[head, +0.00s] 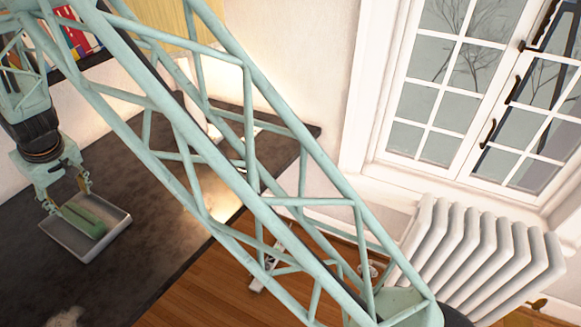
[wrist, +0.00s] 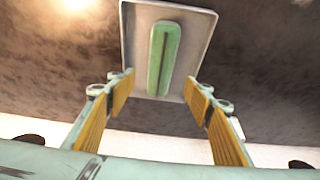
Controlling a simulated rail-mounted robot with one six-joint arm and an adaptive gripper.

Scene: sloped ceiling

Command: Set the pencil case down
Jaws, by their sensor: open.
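The green pencil case (head: 84,219) lies in a shallow grey metal tray (head: 112,232) on the dark table at the left of the head view. In the wrist view the pencil case (wrist: 163,58) lies lengthwise in the tray (wrist: 198,32), with a dark line along its middle. My gripper (head: 68,196) is over the near-left end of the tray. In the wrist view its two yellow-padded fingers (wrist: 162,92) are spread wide, with a gap on each side of the pencil case. They hold nothing. The exact height of the fingertips above the tray is hard to tell.
The dark tabletop (head: 150,225) is clear to the right of the tray. A shelf with books (head: 82,38) hangs above it at upper left. A white radiator (head: 480,250) stands under the window at right. A pale fuzzy thing (head: 66,317) shows at the bottom edge.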

